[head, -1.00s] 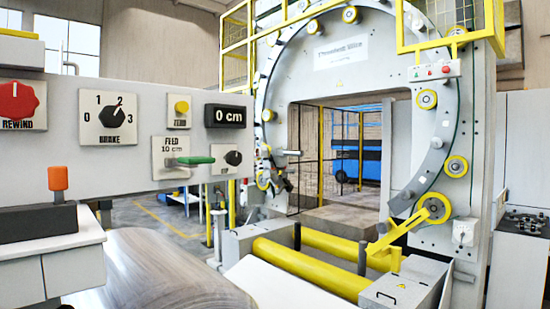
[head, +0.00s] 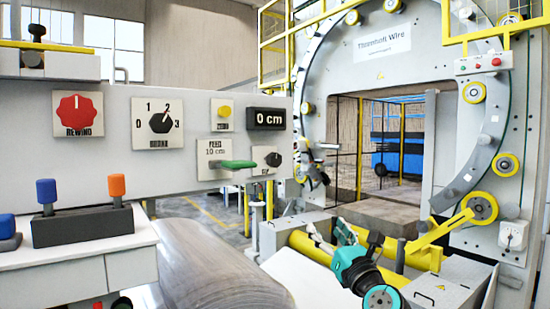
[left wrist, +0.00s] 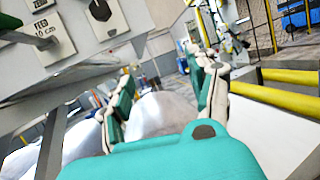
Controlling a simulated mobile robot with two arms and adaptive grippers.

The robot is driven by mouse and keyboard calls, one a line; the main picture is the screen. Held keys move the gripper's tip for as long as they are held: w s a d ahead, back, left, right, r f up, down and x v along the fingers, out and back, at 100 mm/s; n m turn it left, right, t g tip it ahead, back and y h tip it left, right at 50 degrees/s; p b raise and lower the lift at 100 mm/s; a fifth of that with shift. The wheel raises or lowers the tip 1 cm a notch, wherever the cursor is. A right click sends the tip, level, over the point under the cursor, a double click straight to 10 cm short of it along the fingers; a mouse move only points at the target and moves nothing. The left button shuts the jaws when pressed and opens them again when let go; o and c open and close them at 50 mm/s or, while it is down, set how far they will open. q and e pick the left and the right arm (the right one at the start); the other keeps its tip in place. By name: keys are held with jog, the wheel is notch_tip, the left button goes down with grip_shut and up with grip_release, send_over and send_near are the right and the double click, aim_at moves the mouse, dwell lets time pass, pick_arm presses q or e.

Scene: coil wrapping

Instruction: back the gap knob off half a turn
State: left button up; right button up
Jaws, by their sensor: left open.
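A small black knob (head: 273,159) sits on a white plate at the lower right of the control panel; its label is too small to read, so I cannot tell if it is the gap knob. Another small dial (head: 511,236) is on a white plate low on the ring frame at the right, its markings also unreadable. My left gripper (head: 328,229) is in front of the yellow rollers, apart from both knobs. In the left wrist view its two fingers (left wrist: 160,82) are spread with nothing between them. My right gripper is not in view.
The grey panel (head: 90,165) carries a red rewind knob (head: 77,115), a brake knob (head: 166,124), a green feed lever (head: 239,164) and a "0 cm" display (head: 266,119). A coil (head: 215,270) lies below it. Yellow rollers (head: 312,247) and a yellow arm (head: 435,236) are near my gripper.

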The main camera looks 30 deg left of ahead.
aim_at(276, 162)
pick_arm(q)
jog(key=s+a+r+n+g+y, duration=0.25)
jog(key=s+r, duration=0.35)
jog(key=r, duration=0.3)
jog(key=shift+m+y, duration=0.35)
jog(key=shift+m, duration=0.2)
jog(key=p+x, duration=0.1)
jog(key=x, duration=0.4)
jog(key=p+x, duration=0.2)
jog(key=x, duration=0.4)
jog(key=p+x, duration=0.2)
jog(key=x, duration=0.3)
jog(key=shift+w+a+f, duration=0.15)
jog(key=shift+w, duration=0.35)
jog(key=c, duration=1.2)
jog(key=shift+n+g+y, duration=0.3)
jog(key=shift+n+g, duration=0.15)
jog(key=shift+n, duration=0.15)
